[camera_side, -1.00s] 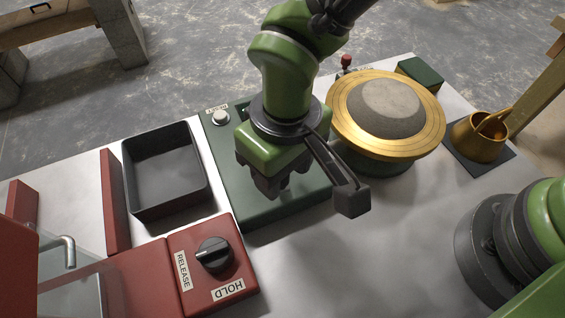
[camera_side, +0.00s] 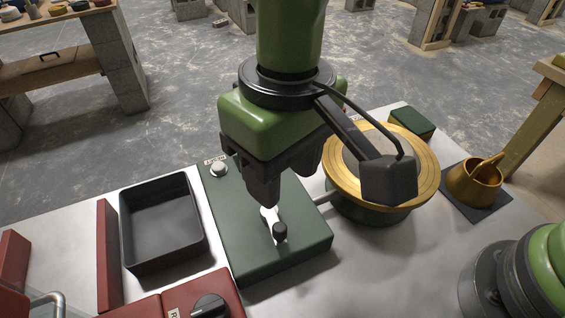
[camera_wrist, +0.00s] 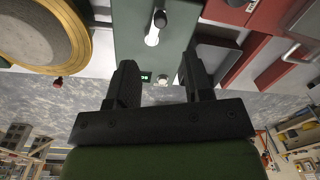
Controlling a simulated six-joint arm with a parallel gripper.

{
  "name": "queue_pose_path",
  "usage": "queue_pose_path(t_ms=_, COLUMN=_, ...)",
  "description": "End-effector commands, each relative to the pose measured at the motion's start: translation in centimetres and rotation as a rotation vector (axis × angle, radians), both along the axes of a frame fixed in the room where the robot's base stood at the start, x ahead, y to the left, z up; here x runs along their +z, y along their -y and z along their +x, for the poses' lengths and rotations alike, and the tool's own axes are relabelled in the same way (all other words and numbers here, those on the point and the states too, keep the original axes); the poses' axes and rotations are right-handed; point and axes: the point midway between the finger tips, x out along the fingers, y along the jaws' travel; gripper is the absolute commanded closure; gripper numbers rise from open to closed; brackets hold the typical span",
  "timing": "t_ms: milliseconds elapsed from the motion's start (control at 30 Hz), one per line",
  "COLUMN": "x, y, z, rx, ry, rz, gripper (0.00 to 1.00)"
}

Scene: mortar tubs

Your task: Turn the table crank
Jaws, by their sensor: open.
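The table crank is a pale arm (camera_side: 269,213) with a dark knob (camera_side: 280,231) on top of a green box (camera_side: 300,252). It also shows in the wrist view (camera_wrist: 152,38), knob toward the top edge. My gripper (camera_side: 284,178) is open and empty above the box, behind the crank in the side view. In the wrist view my two dark fingers (camera_wrist: 159,65) stand apart, with the crank beyond and between them. A rod links the box to the round table (camera_side: 427,180), which has a gold rim. My arm hides part of its grey centre.
A black tray (camera_side: 128,232) is left of the green box. A red control box with a dark dial (camera_side: 208,306) is in front of it. A white button (camera_side: 218,169) sits at the box's back corner. A brass pot (camera_side: 473,187) stands at the right. Bare bench lies front right.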

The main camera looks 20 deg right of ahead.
Motion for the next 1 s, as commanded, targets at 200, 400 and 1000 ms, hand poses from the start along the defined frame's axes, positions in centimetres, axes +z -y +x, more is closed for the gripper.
queue_pose_path(t_ms=200, x=0.0, y=0.0, z=0.0, rx=0.000, ry=0.000, rz=0.000, gripper=0.54)
queue_pose_path(t_ms=400, x=-0.1, y=0.2, z=0.1, rx=0.079, ry=-0.012, rz=0.009, gripper=0.55)
queue_pose_path(t_ms=1000, x=-0.8, y=2.3, z=1.7, rx=1.427, ry=0.034, rz=0.319, gripper=0.55)
